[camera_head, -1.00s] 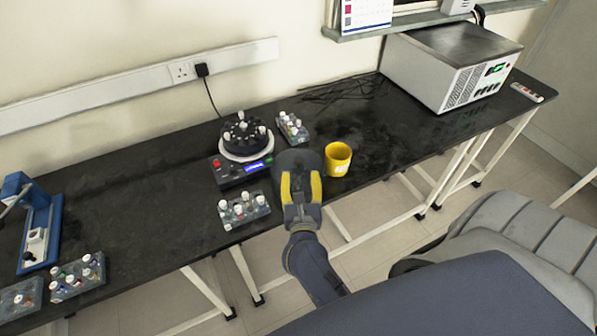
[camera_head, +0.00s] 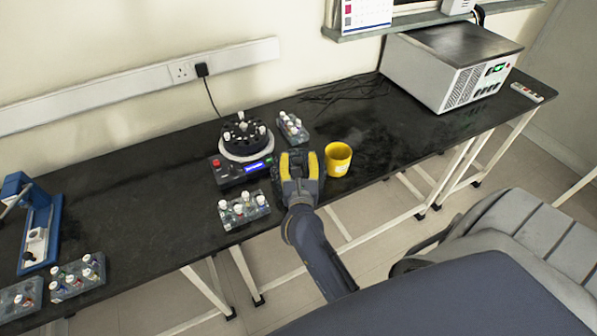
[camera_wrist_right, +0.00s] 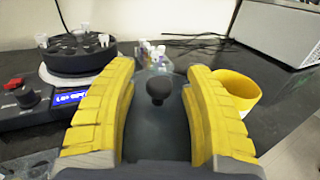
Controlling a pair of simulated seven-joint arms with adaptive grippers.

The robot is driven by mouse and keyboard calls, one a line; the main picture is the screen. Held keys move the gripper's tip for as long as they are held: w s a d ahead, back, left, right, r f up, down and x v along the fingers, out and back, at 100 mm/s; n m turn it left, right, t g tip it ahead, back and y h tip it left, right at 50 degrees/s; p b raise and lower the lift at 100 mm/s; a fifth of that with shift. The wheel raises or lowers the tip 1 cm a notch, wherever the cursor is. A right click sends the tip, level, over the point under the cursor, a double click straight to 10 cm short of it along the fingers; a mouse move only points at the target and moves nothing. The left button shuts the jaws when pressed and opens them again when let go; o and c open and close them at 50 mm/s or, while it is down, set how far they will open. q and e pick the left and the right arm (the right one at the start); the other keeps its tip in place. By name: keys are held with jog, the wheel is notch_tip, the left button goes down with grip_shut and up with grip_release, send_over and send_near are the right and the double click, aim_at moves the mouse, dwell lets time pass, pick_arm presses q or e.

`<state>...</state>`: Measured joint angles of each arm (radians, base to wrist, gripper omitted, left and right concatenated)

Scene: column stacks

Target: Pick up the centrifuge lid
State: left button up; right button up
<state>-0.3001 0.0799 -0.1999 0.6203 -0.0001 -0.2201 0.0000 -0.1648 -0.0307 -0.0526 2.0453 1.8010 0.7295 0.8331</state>
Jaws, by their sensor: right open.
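The centrifuge lid (camera_wrist_right: 160,125) shows in the right wrist view as a smoky, see-through cover with a round black knob (camera_wrist_right: 159,86) on top. It appears between the two yellow-padded fingers of my right gripper (camera_wrist_right: 160,100), with a gap on either side of the knob. In the head view, my right gripper (camera_head: 299,165) is open over the bench, left of the yellow mug, and largely hides the lid. The centrifuge (camera_head: 241,160) stands uncovered to the left, its black rotor holding several tubes. My left gripper is not in view.
The yellow mug (camera_head: 338,159) stands close to the right of my right gripper. Tube racks stand behind (camera_head: 292,127) and left (camera_head: 243,209) of it. A large grey machine (camera_head: 451,66) is at the back right. The black bench (camera_head: 160,190) has free room left of the centrifuge.

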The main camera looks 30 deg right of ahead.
grip_shut()
dwell(0.3)
dwell(0.5)
